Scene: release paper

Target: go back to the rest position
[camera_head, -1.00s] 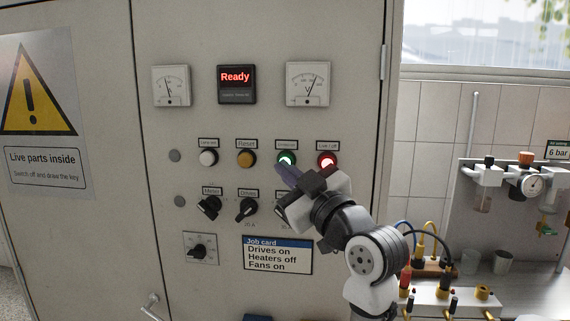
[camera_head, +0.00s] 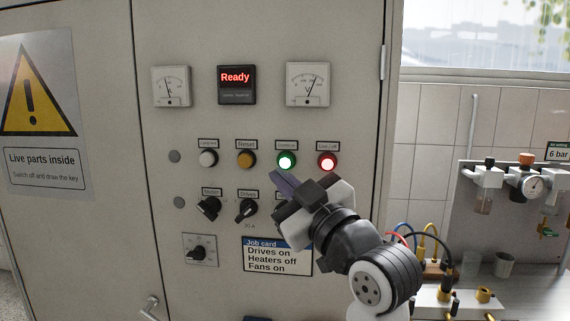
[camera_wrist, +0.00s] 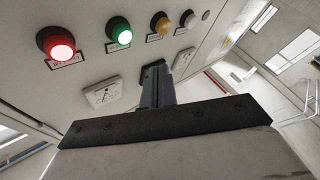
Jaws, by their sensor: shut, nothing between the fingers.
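My gripper (camera_head: 287,183) is shut and empty in front of the cabinet panel, just below the lit green button (camera_head: 286,160). In the wrist view the shut fingers (camera_wrist: 157,85) point at the panel, apart from the buttons as far as I can tell. The lit red button (camera_head: 327,161) is to the right of the green one. The red (camera_wrist: 56,44) and green (camera_wrist: 119,31) buttons also show lit in the wrist view. My gripper and wrist hide part of the lower switch row at the right.
The grey cabinet door carries a display reading "Ready" (camera_head: 237,84), two gauges, a Drives switch (camera_head: 246,209) and a job card (camera_head: 277,256). A door handle (camera_head: 150,307) sticks out low at the left. A bench with cables, plugs and a cup (camera_head: 504,264) stands at the right.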

